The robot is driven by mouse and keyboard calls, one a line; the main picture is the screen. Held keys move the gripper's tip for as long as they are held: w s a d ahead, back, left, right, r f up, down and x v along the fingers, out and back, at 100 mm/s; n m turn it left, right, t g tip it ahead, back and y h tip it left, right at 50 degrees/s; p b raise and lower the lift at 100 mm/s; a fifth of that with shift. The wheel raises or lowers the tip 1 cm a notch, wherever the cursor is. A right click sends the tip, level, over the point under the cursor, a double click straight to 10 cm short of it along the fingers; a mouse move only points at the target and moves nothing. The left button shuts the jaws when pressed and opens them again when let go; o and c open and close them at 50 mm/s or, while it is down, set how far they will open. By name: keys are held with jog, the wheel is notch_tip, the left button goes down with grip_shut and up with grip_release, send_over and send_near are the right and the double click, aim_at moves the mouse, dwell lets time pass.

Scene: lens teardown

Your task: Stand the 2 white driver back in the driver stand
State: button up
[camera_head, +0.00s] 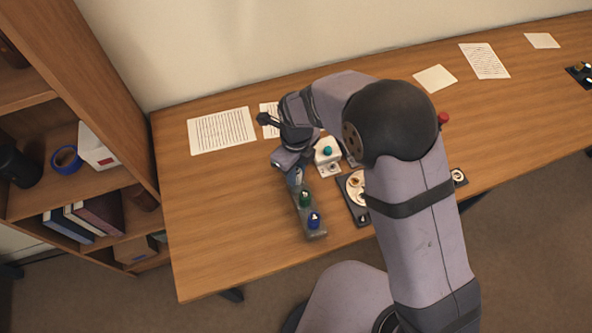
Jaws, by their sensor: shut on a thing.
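The driver stand (318,233) is a narrow grey block near the left front of the table. A green-topped driver (305,199) and a blue-topped driver (314,219) stand in it. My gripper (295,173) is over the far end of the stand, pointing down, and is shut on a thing. A small pale piece shows at its fingertips, which fits the white driver, but its number cannot be read. My gripper hides most of it and the far end of the stand. I cannot tell whether the held piece touches the stand.
A white block with a teal knob (327,151) stands just right of my gripper. A dark tray (361,218) with a pale round dish lies right of the stand, partly behind my arm. Printed sheets (222,131) lie at the back. The table left of the stand is clear.

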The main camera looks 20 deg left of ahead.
jog(key=shift+f, duration=0.4)
dwell(0.5)
jog(key=o, duration=1.5)
jog(key=shift+o, duration=0.2)
jog(key=shift+r, duration=0.1)
jog(key=shift+r+p, duration=2.6)
jog(key=shift+r, duration=0.8)
